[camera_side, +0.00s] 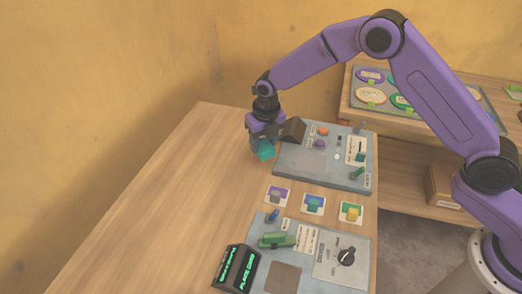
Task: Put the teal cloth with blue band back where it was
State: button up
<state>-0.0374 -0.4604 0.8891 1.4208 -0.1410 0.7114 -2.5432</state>
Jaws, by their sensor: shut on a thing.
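My gripper (257,147) is shut on a teal thing (266,151), which looks like the teal cloth. Its blue band cannot be made out at this size, and my fingers partly cover it. My gripper points down beside the left edge of the far grey panel (290,172). I cannot tell how high it is above the table. Three small cards lie in a row between the two panels: one with purple and grey (278,196), one with blue and teal (312,205), and one with yellow and green (350,213).
The far panel carries buttons, a dark wedge-shaped part (292,130) and a green lever (356,174). The wooden table (185,180) is clear on the left.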

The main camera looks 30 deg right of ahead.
aim_at(262, 144)
jog(key=shift+w+a+f, duration=0.15)
jog(key=shift+w+f, duration=0.25)
jog(key=shift+f, duration=1.65)
jog(key=shift+f, duration=0.1)
jog(key=o, duration=1.1)
jog(key=r, duration=0.4)
jog(key=s+r, duration=0.1)
jog(key=r, duration=0.6)
jog(key=shift+s+a+r, duration=0.15)
jog(key=shift+s+r, duration=0.3)
jog(key=shift+r, duration=0.1)
